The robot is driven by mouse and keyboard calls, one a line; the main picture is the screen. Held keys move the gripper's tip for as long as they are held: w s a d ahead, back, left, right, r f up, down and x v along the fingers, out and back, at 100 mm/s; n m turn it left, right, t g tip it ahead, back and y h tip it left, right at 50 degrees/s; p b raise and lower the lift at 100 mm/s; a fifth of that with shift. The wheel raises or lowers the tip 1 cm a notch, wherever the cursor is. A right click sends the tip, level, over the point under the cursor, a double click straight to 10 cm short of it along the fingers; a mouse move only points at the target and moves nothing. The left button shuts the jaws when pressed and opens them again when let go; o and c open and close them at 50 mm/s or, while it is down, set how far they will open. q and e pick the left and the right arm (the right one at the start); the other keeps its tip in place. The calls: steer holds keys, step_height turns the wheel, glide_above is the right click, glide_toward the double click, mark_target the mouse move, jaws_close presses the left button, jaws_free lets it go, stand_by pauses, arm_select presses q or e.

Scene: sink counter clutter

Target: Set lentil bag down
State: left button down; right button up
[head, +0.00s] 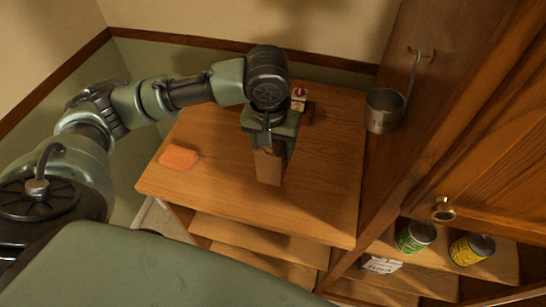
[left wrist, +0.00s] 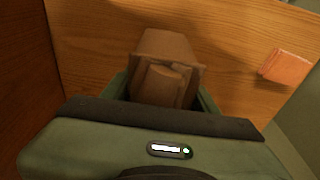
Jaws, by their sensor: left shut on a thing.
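The lentil bag (head: 268,168) is a brown, box-like packet. It is between the fingers of my left gripper (head: 270,150), over the middle of the wooden counter top (head: 325,190) in the head view. In the left wrist view the bag (left wrist: 166,68) shows its folded brown faces between the green fingers. My left gripper is shut on it. I cannot tell whether the bag's bottom touches the wood. My right gripper is in neither view.
An orange sponge-like block (head: 179,157) lies at the counter's left. A small red-and-white item (head: 299,98) stands behind my gripper. A metal cup (head: 384,110) hangs at the right. Cans (head: 415,237) stand on a lower shelf. The counter's front and right are clear.

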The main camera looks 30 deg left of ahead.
arm_select(q)
steer(key=shift+f+p, duration=0.3)
steer(key=shift+f, duration=2.25)
steer(key=shift+c, duration=2.1)
jaws_free()
